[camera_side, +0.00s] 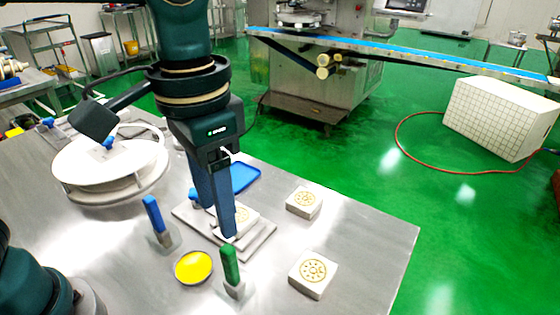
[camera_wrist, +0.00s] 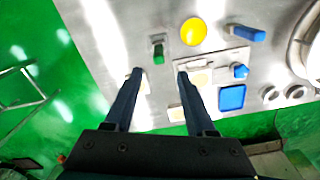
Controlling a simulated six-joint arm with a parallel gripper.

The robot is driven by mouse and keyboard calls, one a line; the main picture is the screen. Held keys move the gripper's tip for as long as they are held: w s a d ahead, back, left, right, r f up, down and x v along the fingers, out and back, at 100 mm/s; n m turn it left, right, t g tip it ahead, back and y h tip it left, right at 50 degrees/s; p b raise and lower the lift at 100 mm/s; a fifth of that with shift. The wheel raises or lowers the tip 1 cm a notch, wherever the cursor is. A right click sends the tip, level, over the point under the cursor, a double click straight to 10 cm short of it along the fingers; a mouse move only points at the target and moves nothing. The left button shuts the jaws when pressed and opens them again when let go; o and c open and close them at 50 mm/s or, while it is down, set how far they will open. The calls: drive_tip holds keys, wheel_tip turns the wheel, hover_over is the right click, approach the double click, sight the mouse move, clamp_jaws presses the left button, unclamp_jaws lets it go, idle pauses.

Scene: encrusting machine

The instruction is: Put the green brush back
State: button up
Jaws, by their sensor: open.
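The green brush (camera_side: 230,263) stands upright in a small grey holder (camera_side: 236,290) near the front of the table. The wrist view also shows the brush (camera_wrist: 158,52), just beyond the gap between my fingertips. My gripper (camera_side: 217,222) points down over the light tray and mould block behind the brush. Its dark blue fingers are apart with nothing between them, and they show in the wrist view too (camera_wrist: 160,73). The gripper does not touch the brush as far as I can see.
A blue brush (camera_side: 152,212) stands in another holder to the left. A yellow dish (camera_side: 193,267) lies left of the green brush. The light tray (camera_side: 262,240), a blue tray (camera_side: 245,176) and two patterned blocks (camera_side: 304,201) (camera_side: 313,274) are close by. A round white plate (camera_side: 100,165) is at left.

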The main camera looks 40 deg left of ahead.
drive_tip(key=s+a+f+n+t, duration=0.2)
drive_tip(key=s+a+t, duration=0.3)
drive_tip(key=a, duration=0.7)
drive_tip(key=shift+s+n, duration=0.25)
drive_tip(key=shift+n, duration=0.55)
drive_tip(key=shift+a, duration=0.1)
